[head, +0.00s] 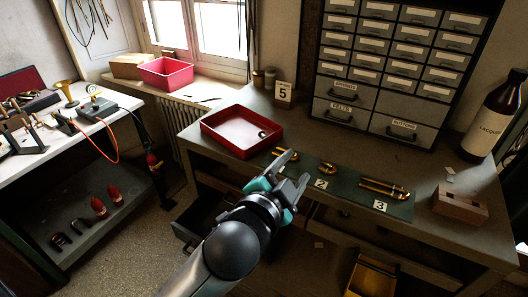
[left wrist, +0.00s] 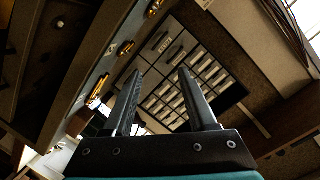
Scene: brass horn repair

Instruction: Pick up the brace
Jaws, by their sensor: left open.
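Brass parts lie on a dark green mat (head: 404,208) on the workbench. A small brass piece (head: 327,168) lies behind the number 2 card, and long brass tubes (head: 384,188) lie by the number 3 card. Another brass part (head: 279,152) shows at the mat's left end, partly hidden by my gripper. I cannot tell for certain which is the brace. My left gripper (head: 294,171) is open and empty, in front of the mat's left part and apparently above the bench's front edge. The left wrist view shows its two spread fingers (left wrist: 160,74) with brass parts (left wrist: 126,49) to their left.
A red tray (head: 228,145) stands left of the mat. A drawer cabinet (head: 385,75) stands behind it. A brown lacquer bottle (head: 488,120) and a wooden block (head: 460,205) are at right. Drawers below the bench stand open, one holding a yellow bin (head: 371,277).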

